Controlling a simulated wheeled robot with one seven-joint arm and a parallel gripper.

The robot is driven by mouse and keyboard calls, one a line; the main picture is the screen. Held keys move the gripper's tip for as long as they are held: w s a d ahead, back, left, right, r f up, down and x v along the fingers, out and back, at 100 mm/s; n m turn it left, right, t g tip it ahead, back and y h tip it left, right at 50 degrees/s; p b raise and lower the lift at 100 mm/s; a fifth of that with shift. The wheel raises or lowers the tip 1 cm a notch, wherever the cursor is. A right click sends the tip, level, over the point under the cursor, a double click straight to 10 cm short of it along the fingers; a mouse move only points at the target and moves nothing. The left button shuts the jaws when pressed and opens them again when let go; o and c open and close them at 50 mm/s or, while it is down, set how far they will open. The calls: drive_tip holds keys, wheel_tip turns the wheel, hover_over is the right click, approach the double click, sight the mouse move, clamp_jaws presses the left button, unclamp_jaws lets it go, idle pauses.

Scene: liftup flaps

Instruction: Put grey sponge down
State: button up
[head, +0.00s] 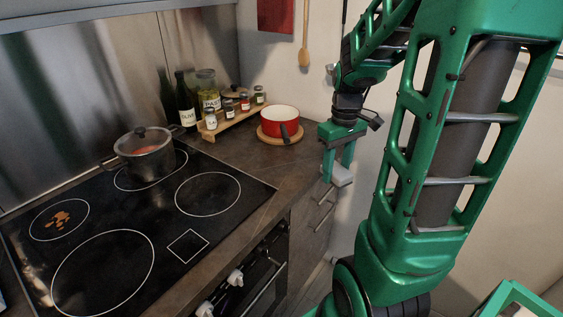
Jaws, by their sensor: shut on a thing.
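My gripper (337,168) hangs from my green arm at the right of the head view, fingers pointing down. It is shut on the grey sponge (342,177), a small pale block low between the fingers. The sponge appears in front of the drawer fronts and the wall, just right of the counter's edge in the picture. I cannot tell whether it touches anything besides the fingers. Part of the sponge is hidden by the fingers.
The black cooktop (130,230) has orange-brown bits (62,220) on its left zone and a lidded pot (146,155) at the back. A red pan (279,123) stands on a round board. A spice rack (233,120) and bottles (186,101) line the wall. Bare counter (240,157) lies between.

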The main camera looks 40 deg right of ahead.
hover_over(287, 168)
drive_tip(key=shift+s, duration=0.15)
drive_tip(key=shift+w+f, duration=0.2)
drive_tip(key=shift+f, duration=1.6)
drive_tip(key=shift+f, duration=0.15)
drive_tip(key=o, duration=1.1)
